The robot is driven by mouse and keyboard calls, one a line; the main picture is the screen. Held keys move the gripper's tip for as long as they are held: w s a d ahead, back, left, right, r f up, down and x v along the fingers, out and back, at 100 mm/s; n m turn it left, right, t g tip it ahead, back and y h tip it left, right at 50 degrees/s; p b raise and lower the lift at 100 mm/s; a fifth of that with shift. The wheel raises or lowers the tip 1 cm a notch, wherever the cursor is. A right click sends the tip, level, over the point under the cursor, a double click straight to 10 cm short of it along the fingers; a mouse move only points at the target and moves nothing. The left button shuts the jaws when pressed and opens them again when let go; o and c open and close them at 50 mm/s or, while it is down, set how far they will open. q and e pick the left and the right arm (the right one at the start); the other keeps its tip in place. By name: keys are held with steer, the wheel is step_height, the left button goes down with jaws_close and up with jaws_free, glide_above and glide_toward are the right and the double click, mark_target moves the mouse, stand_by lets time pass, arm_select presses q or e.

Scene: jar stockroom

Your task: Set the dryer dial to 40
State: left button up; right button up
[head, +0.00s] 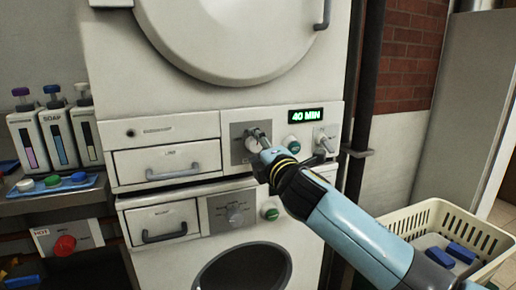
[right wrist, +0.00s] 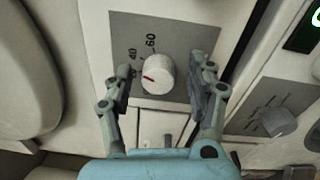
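The dryer dial (right wrist: 158,74) is a white round knob on a grey plate. The green display (head: 305,116) on the dryer panel reads 40 MIN. My right gripper (right wrist: 163,84) is open, with one finger on each side of the dial and gaps showing between fingers and knob. In the head view my right gripper (head: 259,139) is in front of the dial and partly hides it. My left gripper is not in view.
A green button (head: 292,144) and a small lever (head: 325,140) are right of the dial. The washer below has its own dial (head: 235,214). A cream basket (head: 432,207) stands at lower right.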

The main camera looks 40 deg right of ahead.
steer(key=shift+s, duration=0.1)
steer(key=v, duration=1.1)
steer(key=shift+s, duration=0.4)
steer(key=shift+a+f, duration=0.1)
steer(key=shift+a, duration=0.05)
